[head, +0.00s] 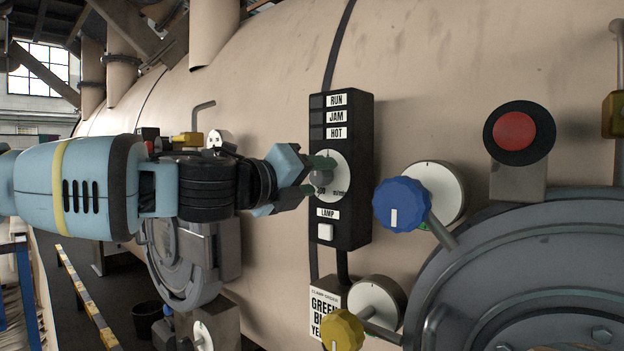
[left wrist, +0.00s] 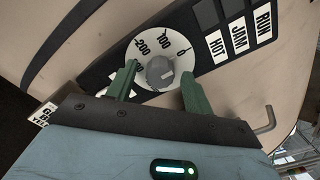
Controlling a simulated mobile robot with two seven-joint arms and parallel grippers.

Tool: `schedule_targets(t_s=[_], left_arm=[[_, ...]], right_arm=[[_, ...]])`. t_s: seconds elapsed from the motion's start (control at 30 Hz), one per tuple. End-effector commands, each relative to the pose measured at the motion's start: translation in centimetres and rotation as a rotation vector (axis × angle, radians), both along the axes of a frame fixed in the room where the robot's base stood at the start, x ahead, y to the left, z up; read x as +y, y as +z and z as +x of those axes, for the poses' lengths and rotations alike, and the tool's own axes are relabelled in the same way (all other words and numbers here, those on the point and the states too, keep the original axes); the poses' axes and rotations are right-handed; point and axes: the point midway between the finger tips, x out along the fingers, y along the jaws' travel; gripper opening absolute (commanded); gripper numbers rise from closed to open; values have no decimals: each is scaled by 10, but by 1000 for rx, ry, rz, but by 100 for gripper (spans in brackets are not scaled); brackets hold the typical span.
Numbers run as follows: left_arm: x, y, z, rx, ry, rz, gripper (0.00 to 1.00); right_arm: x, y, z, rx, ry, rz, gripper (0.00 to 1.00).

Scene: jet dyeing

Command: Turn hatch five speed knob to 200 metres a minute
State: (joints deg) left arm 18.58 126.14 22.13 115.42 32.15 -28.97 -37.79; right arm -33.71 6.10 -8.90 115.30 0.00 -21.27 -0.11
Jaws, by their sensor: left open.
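The speed knob (left wrist: 160,72) is a small grey knob at the middle of a white round dial (left wrist: 145,49) marked 0, 100 and 200; a further mark is partly hidden. A pale mark shows on the knob, but I cannot tell exactly which figure it points at. The dial (head: 341,178) sits on a black control box (head: 357,110) in the head view, with the knob (head: 322,176) partly covered. My left gripper (head: 316,175) is open, its green fingers on either side of the knob. In the left wrist view the gripper (left wrist: 158,75) shows gaps beside the knob; contact is unclear.
The box carries RUN, JAM and HOT labels and a LAMP button (head: 325,232). To its right are a blue knob (head: 402,204), a red button (head: 514,129) and a large round hatch (head: 540,260). A yellow knob (head: 342,330) is below.

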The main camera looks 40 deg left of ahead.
Motion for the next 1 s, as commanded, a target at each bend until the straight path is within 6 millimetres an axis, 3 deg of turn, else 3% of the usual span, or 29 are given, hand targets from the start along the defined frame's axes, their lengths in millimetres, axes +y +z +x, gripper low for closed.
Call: schedule_targets(t_s=[0.07, 0.4, 0.73, 1.0], left_arm=[[0, 0, 0, 0, 0, 0, 52], [0, 0, 0, 0, 0, 0, 7], [0, 0, 0, 4, -1, -46, 7], [0, -1, 0, 18, -2, -218, 7]], right_arm=[[0, 0, 0, -1, -1, 1, 59], [0, 0, 0, -1, -1, 1, 59], [0, -1, -1, 2, -1, 1, 59], [0, -4, -4, 8, 0, 1, 59]])
